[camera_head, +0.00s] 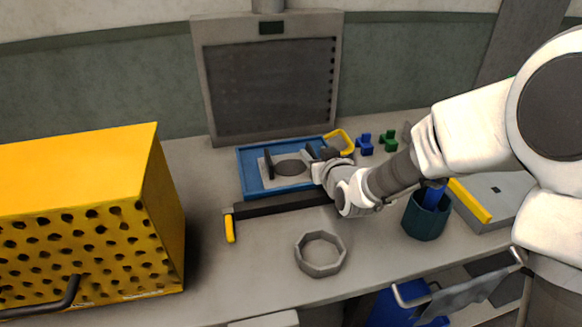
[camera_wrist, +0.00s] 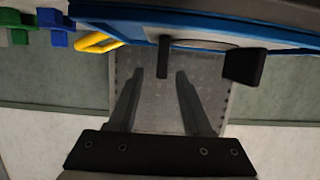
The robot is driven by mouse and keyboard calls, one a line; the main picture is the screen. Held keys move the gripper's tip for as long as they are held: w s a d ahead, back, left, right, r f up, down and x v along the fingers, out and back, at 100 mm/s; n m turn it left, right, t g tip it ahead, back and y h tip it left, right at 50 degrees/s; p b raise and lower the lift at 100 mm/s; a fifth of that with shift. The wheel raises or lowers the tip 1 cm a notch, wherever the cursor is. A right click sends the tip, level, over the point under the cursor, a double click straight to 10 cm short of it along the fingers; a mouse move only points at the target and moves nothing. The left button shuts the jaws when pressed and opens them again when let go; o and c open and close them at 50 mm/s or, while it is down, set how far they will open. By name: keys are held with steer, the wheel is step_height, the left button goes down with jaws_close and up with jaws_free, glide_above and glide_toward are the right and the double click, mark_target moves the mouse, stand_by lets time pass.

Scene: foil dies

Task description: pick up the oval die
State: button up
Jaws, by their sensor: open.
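A dark oval die (camera_head: 291,167) lies flat on a pale grey plate (camera_head: 270,184) in a blue tray (camera_head: 247,185). A black upright post (camera_head: 268,163) stands at its left end. In the wrist view, which looks upside down, part of the dark oval (camera_wrist: 203,44) shows along the tray edge, with a narrow dark post (camera_wrist: 163,56) and a wider black block (camera_wrist: 243,68). My gripper (camera_wrist: 160,74) is open and empty. Its fingers point toward the narrow post, which appears between them; depth is unclear. In the head view my gripper (camera_head: 320,160) is at the tray's right side, partly hidden by my wrist.
A grey perforated press panel (camera_head: 270,90) stands behind the tray. A yellow perforated box (camera_head: 80,220) is at left. A black bar with a yellow handle (camera_head: 230,228), an octagonal grey ring (camera_head: 320,254) and a teal cup (camera_head: 426,218) are nearer. Blue (camera_head: 365,144) and green (camera_head: 389,141) blocks stand right.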

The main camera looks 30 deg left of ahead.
steer(key=shift+x, duration=1.45)
steer(key=shift+c, duration=0.2)
jaws_close()
